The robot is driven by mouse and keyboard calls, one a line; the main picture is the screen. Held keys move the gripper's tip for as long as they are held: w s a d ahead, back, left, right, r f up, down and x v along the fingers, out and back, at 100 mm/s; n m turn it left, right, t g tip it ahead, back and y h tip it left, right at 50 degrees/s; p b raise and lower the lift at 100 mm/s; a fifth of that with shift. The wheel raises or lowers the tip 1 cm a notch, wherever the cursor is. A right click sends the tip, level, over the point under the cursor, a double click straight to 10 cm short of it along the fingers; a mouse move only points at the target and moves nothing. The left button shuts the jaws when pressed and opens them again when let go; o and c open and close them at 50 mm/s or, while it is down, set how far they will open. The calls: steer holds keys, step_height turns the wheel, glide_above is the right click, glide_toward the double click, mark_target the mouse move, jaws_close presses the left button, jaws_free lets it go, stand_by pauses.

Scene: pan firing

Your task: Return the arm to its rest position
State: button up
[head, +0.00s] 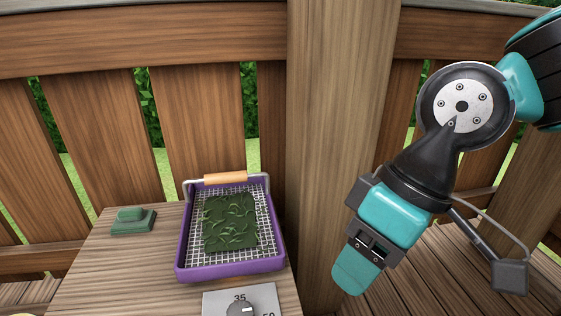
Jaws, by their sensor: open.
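My gripper (358,272) hangs at the right, pointing down and to the left. It is apart from the table and to the right of it. It holds nothing that I can see. One teal finger shows clearly; the gap between the fingers is hard to see from this angle. My arm comes in from the upper right corner.
A wooden table (80,268) bears a purple tray (182,250) with a wire mesh, dark green leaves (230,222) and a wooden handle (225,179). A green block (132,221) and a dial (240,309) are beside it. A wooden post (335,130) and fence (150,40) stand behind.

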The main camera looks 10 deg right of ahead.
step_height(320, 180, up, 36)
steer(key=p, duration=3.5)
steer(key=shift+r, duration=0.25)
